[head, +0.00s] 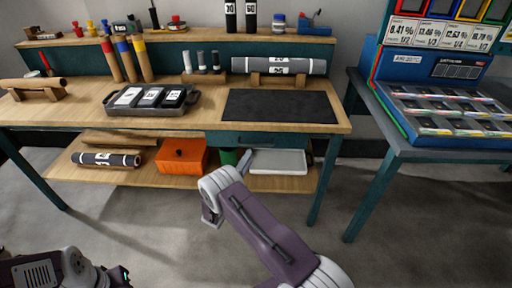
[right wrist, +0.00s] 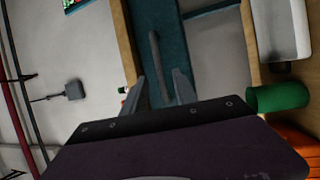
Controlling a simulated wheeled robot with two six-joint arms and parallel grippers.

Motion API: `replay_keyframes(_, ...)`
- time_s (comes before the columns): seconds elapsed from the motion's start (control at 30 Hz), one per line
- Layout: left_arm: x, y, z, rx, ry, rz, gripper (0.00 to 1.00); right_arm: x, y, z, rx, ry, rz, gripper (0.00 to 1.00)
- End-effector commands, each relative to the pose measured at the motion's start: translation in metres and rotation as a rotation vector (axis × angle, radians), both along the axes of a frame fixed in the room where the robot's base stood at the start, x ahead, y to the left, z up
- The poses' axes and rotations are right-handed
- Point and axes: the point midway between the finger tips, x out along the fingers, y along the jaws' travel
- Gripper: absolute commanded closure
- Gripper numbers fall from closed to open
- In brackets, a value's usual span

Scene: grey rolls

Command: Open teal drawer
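The teal drawer (head: 272,138) sits under the right part of the workbench top, its front looking flush with the bench. Its front (right wrist: 172,35) fills the middle of the right wrist view, with a grey bar handle (right wrist: 154,52) on it. My right gripper (right wrist: 160,86) is open, with one finger on each side of the lower part of the handle. I cannot tell whether the fingers touch it. In the head view, my right arm reaches up toward the drawer and its fingers are hard to make out. My left gripper (head: 118,275) is at the lower left, away from the bench, its fingers unclear.
The workbench top (head: 210,116) holds a black mat (head: 281,105) above the drawer. The lower shelf holds an orange box (head: 181,157), a green container (right wrist: 278,96) and a white tray (head: 278,162). A second table (head: 428,150) stands at right. Floor in front is clear.

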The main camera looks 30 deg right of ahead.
Motion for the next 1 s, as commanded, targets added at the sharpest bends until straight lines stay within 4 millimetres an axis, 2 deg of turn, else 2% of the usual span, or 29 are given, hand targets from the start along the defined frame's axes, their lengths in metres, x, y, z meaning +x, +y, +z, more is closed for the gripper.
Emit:
replay_keyframes(0.2, 0.000, 0.000, -0.010, 0.000, 0.000, 0.000, 0.64, 0.025, -0.038, 0.007, 0.001, -0.004, -0.005, 0.66)
replay_keyframes(0.33, 0.000, 0.000, -0.014, 0.000, 0.000, 0.000, 0.64, 0.038, -0.056, 0.011, 0.000, -0.005, -0.005, 0.66)
replay_keyframes(0.5, 0.000, 0.000, -0.016, 0.000, 0.000, 0.000, 0.64, 0.046, -0.066, 0.015, -0.001, -0.002, -0.002, 0.66)
replay_keyframes(0.73, 0.000, 0.000, -0.015, 0.000, 0.000, 0.000, 0.64, 0.047, -0.066, 0.016, 0.000, -0.001, -0.001, 0.66)
replay_keyframes(0.8, 0.000, 0.000, -0.015, 0.000, 0.000, 0.000, 0.64, 0.047, -0.066, 0.016, 0.000, -0.001, -0.001, 0.85)
replay_keyframes(0.87, 0.000, 0.000, -0.015, 0.000, 0.000, 0.000, 0.64, 0.047, -0.066, 0.016, 0.000, -0.001, -0.001, 1.00)
replay_keyframes(1.0, 0.000, 0.000, -0.015, 0.000, 0.000, 0.000, 0.64, 0.047, -0.066, 0.015, 0.000, -0.002, -0.002, 1.00)
